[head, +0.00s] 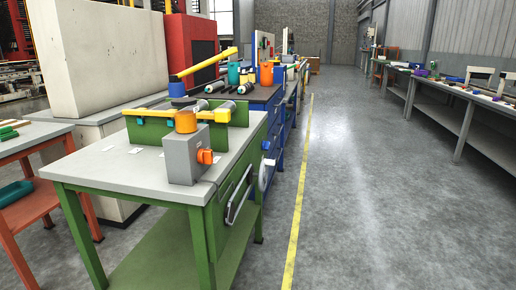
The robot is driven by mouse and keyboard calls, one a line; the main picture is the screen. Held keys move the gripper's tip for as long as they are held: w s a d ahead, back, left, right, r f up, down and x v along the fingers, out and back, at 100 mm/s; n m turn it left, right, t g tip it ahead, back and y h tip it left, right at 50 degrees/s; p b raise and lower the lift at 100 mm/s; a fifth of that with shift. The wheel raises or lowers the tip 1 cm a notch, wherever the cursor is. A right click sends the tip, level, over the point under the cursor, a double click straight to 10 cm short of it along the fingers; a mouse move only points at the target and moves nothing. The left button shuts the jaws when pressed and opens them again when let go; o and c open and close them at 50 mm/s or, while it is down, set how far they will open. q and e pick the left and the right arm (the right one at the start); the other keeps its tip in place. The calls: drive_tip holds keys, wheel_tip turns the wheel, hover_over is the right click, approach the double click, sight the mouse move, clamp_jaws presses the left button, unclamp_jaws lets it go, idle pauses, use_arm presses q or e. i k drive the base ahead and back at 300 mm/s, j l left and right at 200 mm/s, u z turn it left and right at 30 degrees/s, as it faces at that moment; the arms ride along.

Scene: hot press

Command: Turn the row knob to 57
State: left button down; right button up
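A grey control box (186,158) stands on the front corner of the green workbench (102,166). An orange knob (205,156) sticks out of the box's right side. A white round wheel (263,174) is on the bench's right side, beyond a grey handle (240,194). I cannot tell which of these is the row knob. No scale or number is readable. Neither of my grippers is in view.
Blue benches (280,130) follow behind. An orange-legged table (30,141) is at left. The grey floor (370,200) right of the yellow line (298,190) is clear, up to the long right-hand bench (465,94).

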sight(266, 144)
drive_tip(key=l, duration=0.5)
drive_tip(key=i+l, duration=0.25)
drive_tip(key=l, duration=0.15)
drive_tip(key=i+l, duration=0.25)
drive_tip(key=i+l+u, duration=0.1)
drive_tip(key=i+l, duration=0.15)
drive_tip(key=l, duration=0.25)
drive_tip(key=i+l, duration=0.25)
drive_tip(key=l, duration=0.15)
drive_tip(key=i+l, duration=0.2)
drive_tip(key=l, duration=0.2)
drive_tip(key=i+j+u, duration=0.05)
